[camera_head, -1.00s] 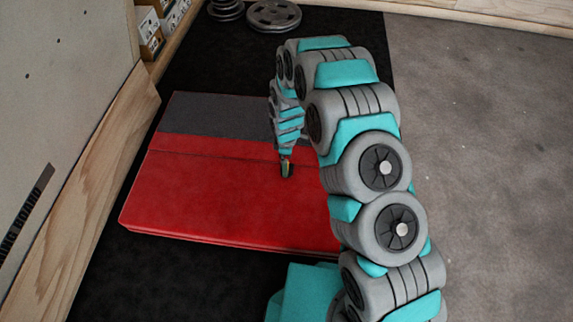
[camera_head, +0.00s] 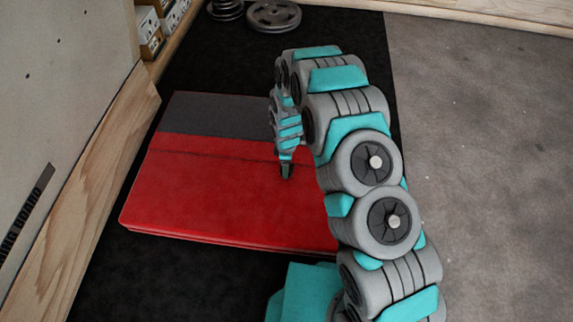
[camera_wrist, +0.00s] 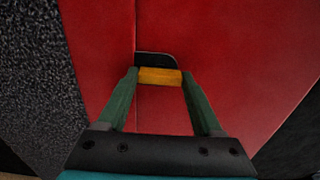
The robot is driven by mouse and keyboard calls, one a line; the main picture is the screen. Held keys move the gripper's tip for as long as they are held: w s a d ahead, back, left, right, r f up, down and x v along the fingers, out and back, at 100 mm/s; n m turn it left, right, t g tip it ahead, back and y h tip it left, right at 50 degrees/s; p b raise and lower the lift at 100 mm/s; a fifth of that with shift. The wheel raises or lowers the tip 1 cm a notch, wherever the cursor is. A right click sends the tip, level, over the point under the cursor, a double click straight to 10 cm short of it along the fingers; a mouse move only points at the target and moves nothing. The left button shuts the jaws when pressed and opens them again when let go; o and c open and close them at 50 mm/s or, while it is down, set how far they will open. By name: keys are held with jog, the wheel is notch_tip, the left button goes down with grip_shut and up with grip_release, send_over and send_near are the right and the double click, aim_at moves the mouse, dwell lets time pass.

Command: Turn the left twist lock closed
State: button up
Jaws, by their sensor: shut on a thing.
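A small yellow-orange sleeve (camera_wrist: 160,77) shows at the fingertips in the wrist view; I take it for the twist lock, but cannot tell whether it is the left one. A dark curved piece (camera_wrist: 156,58) shows just beyond it, over the red crash pad. My gripper (camera_wrist: 160,73) has its two green fingers shut on the sleeve, one at each end. In the head view my gripper (camera_head: 287,171) points down at the red pad (camera_head: 215,200); the lock is not discernible there. The rest of the lock's body is hidden, and its open or closed state cannot be told.
The pad has a dark grey strip (camera_head: 210,115) along its far side and lies on black flooring (camera_head: 340,20). A wooden-edged wall (camera_head: 90,190) stands at left. Weight plates (camera_head: 273,15) lie at the back. Grey floor (camera_head: 480,150) at right is clear.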

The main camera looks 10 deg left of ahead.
jog(key=c, duration=0.6)
jog(key=shift+o, duration=0.2)
jog(key=shift+m, duration=0.3)
jog(key=m+b, duration=0.1)
jog(key=m, duration=0.2)
jog(key=shift+m, duration=0.3)
jog(key=m+b, duration=0.1)
jog(key=m, duration=0.3)
jog(key=shift+m, duration=0.3)
jog(key=m, duration=0.4)
jog(key=shift+w+b, duration=0.1)
jog(key=shift+b, duration=0.3)
jog(key=m, duration=0.5)
jog(key=shift+b, duration=0.35)
